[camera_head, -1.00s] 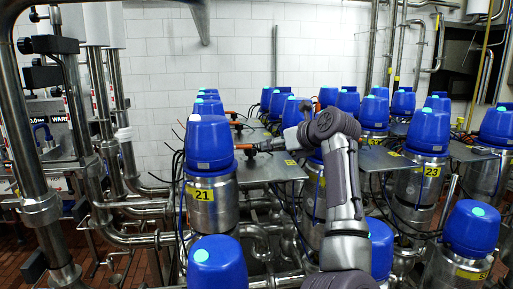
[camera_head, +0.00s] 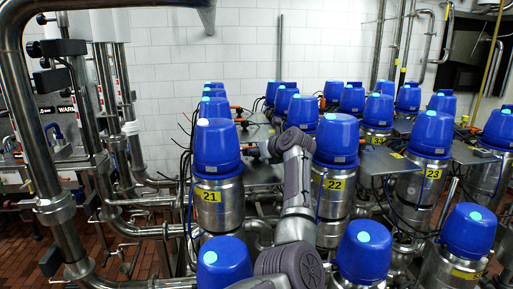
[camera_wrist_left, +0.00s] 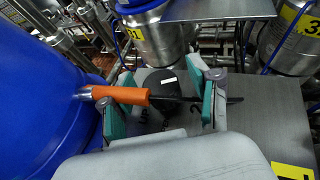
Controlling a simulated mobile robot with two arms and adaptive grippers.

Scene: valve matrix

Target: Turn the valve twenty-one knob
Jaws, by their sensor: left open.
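Valve twenty-one (camera_head: 217,148) is a blue-capped steel cylinder with a yellow "21" label, left of centre in the head view. Contact cannot be told. My right gripper is not in view.
Valve twenty-two (camera_head: 336,150) and valve twenty-three (camera_head: 430,145) stand to the right. More blue caps (camera_head: 223,262) stand in front and behind. A flat steel plate (camera_wrist_left: 225,10) lies near the gripper. Pipes (camera_head: 40,140) fill the left side.

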